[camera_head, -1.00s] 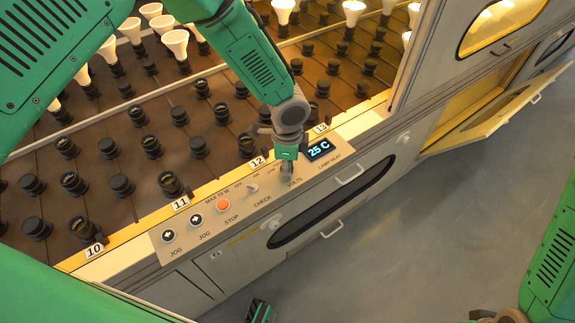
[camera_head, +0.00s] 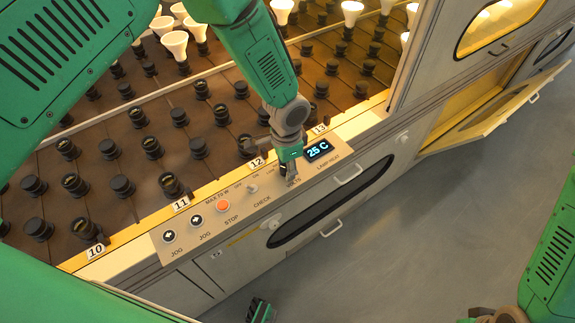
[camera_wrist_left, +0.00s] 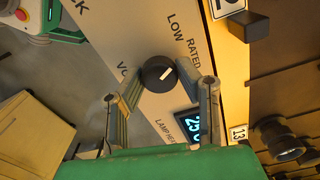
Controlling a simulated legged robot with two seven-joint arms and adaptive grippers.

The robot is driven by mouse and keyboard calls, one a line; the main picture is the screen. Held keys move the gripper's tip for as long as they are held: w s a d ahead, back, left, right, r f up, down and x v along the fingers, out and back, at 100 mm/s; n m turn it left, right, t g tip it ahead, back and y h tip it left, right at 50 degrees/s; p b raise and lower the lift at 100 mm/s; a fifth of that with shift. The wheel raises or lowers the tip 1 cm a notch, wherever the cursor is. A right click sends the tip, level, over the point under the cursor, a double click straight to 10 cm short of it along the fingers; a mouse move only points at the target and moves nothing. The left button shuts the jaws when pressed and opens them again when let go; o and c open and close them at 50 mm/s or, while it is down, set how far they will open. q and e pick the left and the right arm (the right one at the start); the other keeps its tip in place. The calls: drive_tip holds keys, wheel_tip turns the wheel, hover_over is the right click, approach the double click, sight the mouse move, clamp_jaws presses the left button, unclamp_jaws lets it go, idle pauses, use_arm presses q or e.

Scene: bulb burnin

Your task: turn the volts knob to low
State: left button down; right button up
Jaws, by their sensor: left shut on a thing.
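The volts knob (camera_wrist_left: 158,73) is a round black knob with a white pointer line. In the left wrist view it sits between the fingertips of my left gripper (camera_wrist_left: 160,85), which is shut on it. The pointer leans right and slightly up, more toward the RATED label (camera_wrist_left: 194,52) than the LOW label (camera_wrist_left: 178,27). In the head view my left gripper (camera_head: 290,172) reaches down to the sloped control panel (camera_head: 274,209) and hides the knob.
The temperature display (camera_head: 318,151) reads 25 C beside my left gripper. A check toggle (camera_head: 252,188), an orange stop button (camera_head: 223,205) and two jog buttons (camera_head: 196,220) lie to its left. Sockets and bulbs (camera_head: 175,43) fill the rack behind. An open door (camera_head: 485,125) stands right.

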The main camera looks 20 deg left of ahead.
use_arm(q)
drive_tip(key=shift+n, duration=1.1)
drive_tip(key=c, duration=1.2)
unclamp_jaws()
drive_tip(key=shift+a, duration=0.1)
drive_tip(key=shift+r, duration=0.1)
drive_tip(key=shift+w+r, duration=0.1)
drive_tip(key=shift+r, duration=0.25)
wheel_tip(320, 180, up, 11)
